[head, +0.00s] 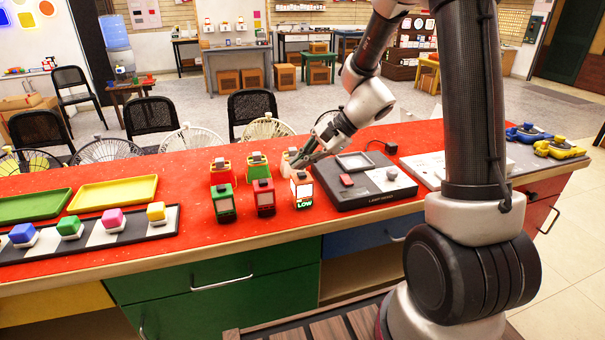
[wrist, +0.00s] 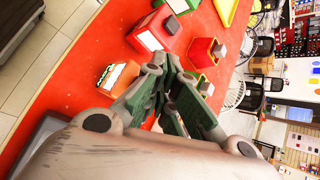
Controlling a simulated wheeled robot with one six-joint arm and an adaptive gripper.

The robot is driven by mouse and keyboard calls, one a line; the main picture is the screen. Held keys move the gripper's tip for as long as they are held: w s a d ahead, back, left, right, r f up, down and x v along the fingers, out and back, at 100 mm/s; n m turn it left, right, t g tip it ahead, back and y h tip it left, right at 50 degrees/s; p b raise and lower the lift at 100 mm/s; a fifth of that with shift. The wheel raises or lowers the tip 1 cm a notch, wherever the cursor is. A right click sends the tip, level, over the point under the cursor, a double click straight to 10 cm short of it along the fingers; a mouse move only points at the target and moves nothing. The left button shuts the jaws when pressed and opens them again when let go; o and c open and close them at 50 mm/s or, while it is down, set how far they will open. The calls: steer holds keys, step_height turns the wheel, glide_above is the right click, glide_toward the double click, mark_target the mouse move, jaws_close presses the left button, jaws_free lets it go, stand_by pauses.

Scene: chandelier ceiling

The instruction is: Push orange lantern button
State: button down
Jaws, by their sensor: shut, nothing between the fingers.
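The orange lantern (head: 301,190) stands at the right end of the front row of lanterns on the red counter. Its front panel is bright, with green "LOW" lettering at the bottom. In the wrist view the orange lantern (wrist: 115,77) shows to the left of the fingers, with its lit panel in sight. My gripper (head: 297,163) is shut and empty, pointing down and left, just behind and above the orange lantern. In the wrist view my gripper (wrist: 166,62) has its fingertips together beside the lantern. I cannot tell whether they touch it, and I cannot make out its button.
A red lantern (head: 264,198) and a green lantern (head: 224,203) stand left of the orange one. More small lantern-like units stand behind. A black device box (head: 375,192) sits close on the right. Bare red counter lies in front of the lanterns.

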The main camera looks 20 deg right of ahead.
mark_target(302, 176)
steer(key=shift+r, duration=0.1)
steer(key=shift+r, duration=2.95)
steer(key=s+d+f+n+g+h, duration=0.2)
steer(key=s+d+f+n, duration=0.15)
steer(key=s, duration=0.25)
steer(key=s+d+r+n+t+h, duration=0.1)
steer(key=s+d+r+n+h, duration=0.2)
steer(key=s+d+r, duration=0.3)
steer(key=s+d+r+n+t+h, duration=0.2)
steer(key=s+d+r+n, duration=0.3)
steer(key=s, duration=0.8)
steer(key=shift+s+d+r+n+t+h, duration=0.3)
steer(key=shift+r+n+h, duration=0.3)
steer(key=shift+h, duration=0.3)
